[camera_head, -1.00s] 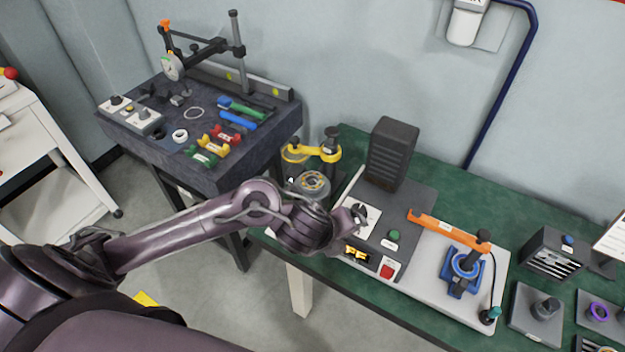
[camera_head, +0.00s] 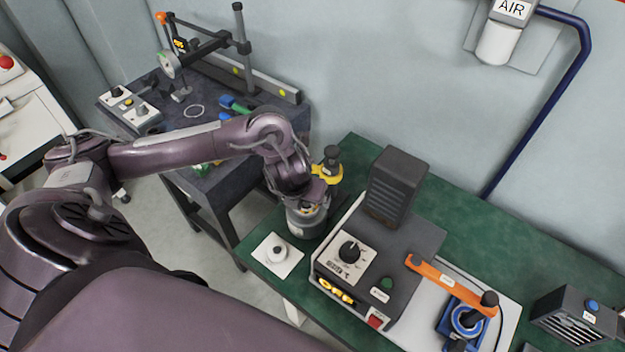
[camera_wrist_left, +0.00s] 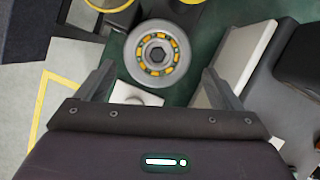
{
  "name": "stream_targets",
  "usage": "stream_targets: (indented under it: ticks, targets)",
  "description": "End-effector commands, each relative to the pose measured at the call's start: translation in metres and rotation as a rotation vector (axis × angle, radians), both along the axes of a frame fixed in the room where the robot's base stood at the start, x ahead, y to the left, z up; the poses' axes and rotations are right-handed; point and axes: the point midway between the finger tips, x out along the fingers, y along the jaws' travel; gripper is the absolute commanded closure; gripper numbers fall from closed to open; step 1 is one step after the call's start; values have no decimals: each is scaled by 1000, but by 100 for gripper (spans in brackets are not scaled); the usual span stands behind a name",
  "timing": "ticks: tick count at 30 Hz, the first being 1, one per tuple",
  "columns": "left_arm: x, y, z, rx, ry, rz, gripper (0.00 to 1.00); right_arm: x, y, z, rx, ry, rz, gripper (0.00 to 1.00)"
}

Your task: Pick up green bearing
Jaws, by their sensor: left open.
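A round bearing (camera_wrist_left: 157,53) with a grey ring and orange-yellow segments shows between my left fingers in the left wrist view. It sits on top of a grey cylindrical holder (camera_head: 304,223) on the green bench. I see no clearly green ring on it. My left gripper (camera_wrist_left: 158,68) is open, with one finger to either side of the bearing in the picture and no visible contact. In the head view the left gripper (camera_head: 318,192) is just above the holder and partly covers the bearing. My right gripper is not in view.
A yellow arm fixture (camera_head: 327,175) stands close behind the holder. A control box with a dial (camera_head: 349,252) and a dark finned block (camera_head: 396,184) are to the right. A white plate with a knob (camera_head: 277,254) lies in front. An orange lever (camera_head: 440,274) is farther right.

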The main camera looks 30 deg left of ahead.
Motion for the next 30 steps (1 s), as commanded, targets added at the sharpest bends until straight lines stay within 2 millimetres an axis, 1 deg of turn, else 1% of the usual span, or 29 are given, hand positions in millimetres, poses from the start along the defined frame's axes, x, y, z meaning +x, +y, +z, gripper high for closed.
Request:
stream_targets:
  ticks: [6, 9, 12, 15, 19, 22, 23, 30]
  targets:
    - [7, 3, -19, -1, 2, 3, 12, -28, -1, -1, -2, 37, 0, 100]
    - [12, 6, -33, 1, 1, 5, 12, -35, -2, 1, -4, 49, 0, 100]
    - [18, 6, -46, -1, 0, 3, 12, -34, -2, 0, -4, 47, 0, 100]
    - [21, 7, -54, -1, -1, 3, 12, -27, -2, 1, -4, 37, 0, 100]
    - [22, 8, -55, 0, -2, 1, 12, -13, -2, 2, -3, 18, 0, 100]
    - [22, 8, -55, -1, -2, 1, 12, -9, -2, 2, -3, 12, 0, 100]
    - [22, 8, -55, -1, -2, 1, 14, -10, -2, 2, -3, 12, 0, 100]
    - [22, 8, -55, -1, -3, 1, 45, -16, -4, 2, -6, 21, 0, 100]
